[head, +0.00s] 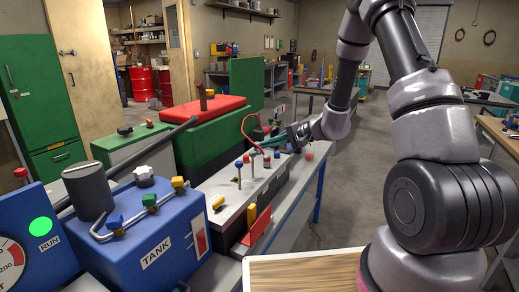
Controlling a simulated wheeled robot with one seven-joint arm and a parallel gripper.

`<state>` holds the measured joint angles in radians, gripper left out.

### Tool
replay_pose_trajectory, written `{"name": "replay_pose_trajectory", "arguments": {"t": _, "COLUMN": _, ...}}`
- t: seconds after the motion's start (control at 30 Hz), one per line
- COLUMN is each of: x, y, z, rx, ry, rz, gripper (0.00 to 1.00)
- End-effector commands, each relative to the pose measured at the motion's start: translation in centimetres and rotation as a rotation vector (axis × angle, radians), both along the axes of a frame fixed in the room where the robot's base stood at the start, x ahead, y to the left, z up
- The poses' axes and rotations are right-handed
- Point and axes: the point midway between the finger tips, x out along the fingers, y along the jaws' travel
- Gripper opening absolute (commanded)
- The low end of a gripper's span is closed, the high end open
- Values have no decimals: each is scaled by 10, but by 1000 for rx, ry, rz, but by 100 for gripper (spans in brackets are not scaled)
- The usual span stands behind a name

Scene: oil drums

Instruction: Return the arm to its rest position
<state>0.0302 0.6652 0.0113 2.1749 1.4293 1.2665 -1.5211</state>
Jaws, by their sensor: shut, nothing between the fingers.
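My arm (440,130) reaches from the right side of the head view over to the bench in the middle. My gripper (266,144) is small and far off, with its fingers pointing left above the grey panel (218,188) on the bench. The fingers look shut, with nothing seen between them. Knobs with red and blue tops (239,163) stand on the panel just below and left of the fingers. I cannot tell whether the fingers touch any of them.
A blue box marked TANK (155,258) and a gauge panel (20,250) stand at the front left. A green box with a red top (203,112) is behind the panel. A wooden surface (300,272) lies at the front. Open floor (350,190) shows right of the bench.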

Motion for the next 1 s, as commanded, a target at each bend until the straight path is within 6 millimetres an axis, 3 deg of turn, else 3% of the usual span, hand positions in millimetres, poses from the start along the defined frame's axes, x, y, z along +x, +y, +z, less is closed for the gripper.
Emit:
{"name": "replay_pose_trajectory", "arguments": {"t": 0.47, "x": -4, "y": -2, "z": 8, "rx": -4, "ry": 0, "rz": 10, "gripper": 0}}
{"name": "replay_pose_trajectory", "arguments": {"t": 0.57, "x": -14, "y": -1, "z": 30, "rx": -20, "ry": 0, "rz": 42, "gripper": 0}}
{"name": "replay_pose_trajectory", "arguments": {"t": 0.67, "x": -34, "y": 0, "z": 65, "rx": -56, "ry": 6, "rz": 94, "gripper": 0}}
{"name": "replay_pose_trajectory", "arguments": {"t": 0.8, "x": -73, "y": -4, "z": 112, "rx": -149, "ry": 20, "rz": 164, "gripper": 0}}
{"name": "replay_pose_trajectory", "arguments": {"t": 1.0, "x": -130, "y": -23, "z": 164, "rx": -321, "ry": 24, "rz": 200, "gripper": 0}}
